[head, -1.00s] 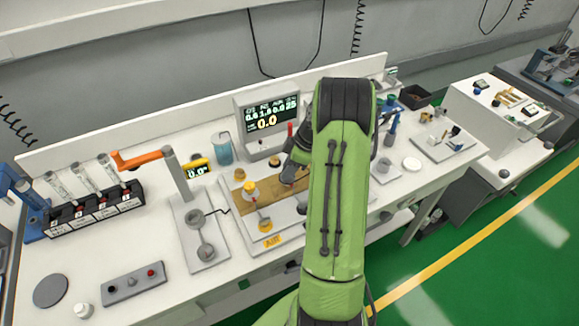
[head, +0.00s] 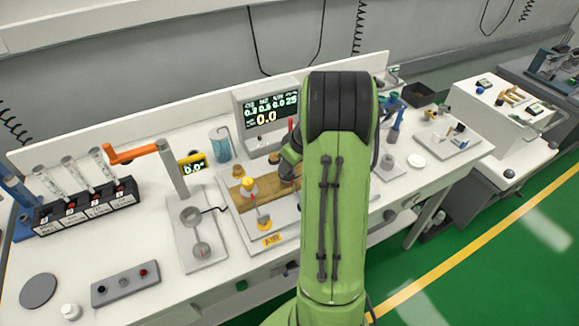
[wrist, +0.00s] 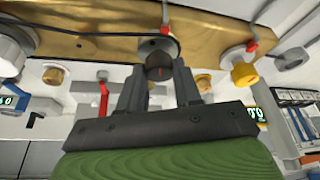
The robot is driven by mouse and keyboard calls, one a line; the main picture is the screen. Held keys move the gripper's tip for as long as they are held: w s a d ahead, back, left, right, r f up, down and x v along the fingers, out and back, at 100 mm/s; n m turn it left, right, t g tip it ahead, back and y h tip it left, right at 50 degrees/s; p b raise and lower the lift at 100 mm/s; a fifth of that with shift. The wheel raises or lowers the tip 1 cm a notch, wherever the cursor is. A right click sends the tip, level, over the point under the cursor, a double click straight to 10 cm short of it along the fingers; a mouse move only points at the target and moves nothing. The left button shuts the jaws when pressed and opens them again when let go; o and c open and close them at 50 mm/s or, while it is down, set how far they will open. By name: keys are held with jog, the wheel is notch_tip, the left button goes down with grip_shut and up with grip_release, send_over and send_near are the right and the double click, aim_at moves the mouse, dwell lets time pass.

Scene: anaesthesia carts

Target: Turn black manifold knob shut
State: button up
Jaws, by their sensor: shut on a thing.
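In the wrist view the black manifold knob (wrist: 158,60) sits on a pale round fitting below the brass manifold bar (wrist: 90,45). In the head view the brass bar (head: 240,197) lies on the bench left of my arm. My arm hides the knob and most of my gripper there.
The monitor (head: 268,113) stands behind the manifold. A post with an orange handle (head: 132,152) and a flowmeter block (head: 85,208) stand to the left.

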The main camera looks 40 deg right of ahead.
jog(key=shift+m+h+b, duration=0.4)
jog(key=shift+m+b, duration=0.05)
jog(key=shift+m, duration=0.65)
jog(key=o, duration=1)
jog(key=shift+o, duration=0.2)
jog(key=p+v, duration=0.3)
jog(key=v, duration=1.2)
jog(key=shift+s+r, duration=0.2)
jog(key=shift+r, duration=0.15)
jog(key=shift+a, duration=0.2)
